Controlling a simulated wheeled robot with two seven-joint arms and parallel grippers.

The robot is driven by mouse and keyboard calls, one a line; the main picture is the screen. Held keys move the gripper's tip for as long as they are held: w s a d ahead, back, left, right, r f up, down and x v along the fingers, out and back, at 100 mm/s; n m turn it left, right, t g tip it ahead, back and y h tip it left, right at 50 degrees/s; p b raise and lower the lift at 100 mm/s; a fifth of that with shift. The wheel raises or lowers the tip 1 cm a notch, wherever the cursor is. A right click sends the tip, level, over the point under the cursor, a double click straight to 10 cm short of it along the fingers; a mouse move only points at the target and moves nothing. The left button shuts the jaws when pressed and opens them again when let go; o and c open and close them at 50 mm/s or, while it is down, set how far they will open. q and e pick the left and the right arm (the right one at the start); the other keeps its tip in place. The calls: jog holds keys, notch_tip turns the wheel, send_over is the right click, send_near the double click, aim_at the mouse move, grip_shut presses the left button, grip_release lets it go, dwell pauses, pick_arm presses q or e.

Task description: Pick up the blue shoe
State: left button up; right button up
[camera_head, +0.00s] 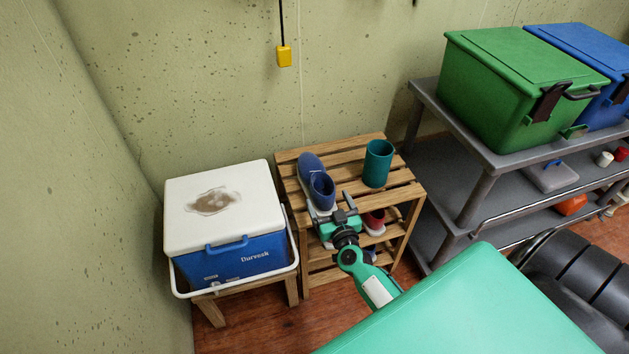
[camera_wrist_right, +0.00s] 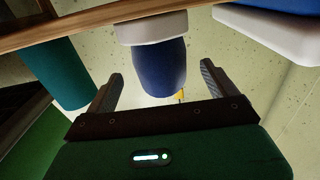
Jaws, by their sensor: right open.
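The blue shoe (camera_head: 310,172) with a white sole lies on the top slats of a wooden rack (camera_head: 345,148), its opening toward me. My right gripper (camera_head: 334,209) is at the near edge of the rack, close to the heel of the shoe. Its jaws are open. In the right wrist view, which is upside down, the blue shoe (camera_wrist_right: 158,68) shows between the two spread fingers of my right gripper (camera_wrist_right: 161,78). I cannot tell how deep between them it is, and no grip shows. My left gripper is not in view.
A teal cup (camera_head: 378,164) stands on the rack, right of the shoe. A red shoe (camera_head: 374,220) is on a lower shelf. A blue and white cooler (camera_head: 232,258) stands close on the left. A grey shelf (camera_head: 437,125) with a green box (camera_head: 512,90) is on the right.

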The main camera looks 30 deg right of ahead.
aim_at(317, 177)
jog(key=x, duration=0.3)
jog(key=shift+w+f+b, duration=0.25)
jog(key=shift+w+b, duration=0.1)
jog(key=shift+b, duration=0.05)
jog(key=shift+w+d, duration=0.15)
jog(key=shift+w, duration=0.4)
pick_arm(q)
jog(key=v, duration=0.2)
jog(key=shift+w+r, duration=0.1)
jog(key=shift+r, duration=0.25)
pick_arm(e)
jog(key=shift+c, duration=0.4)
jog(key=c, duration=1.1)
jog(key=shift+c, duration=0.3)
jog(key=shift+r, duration=0.1)
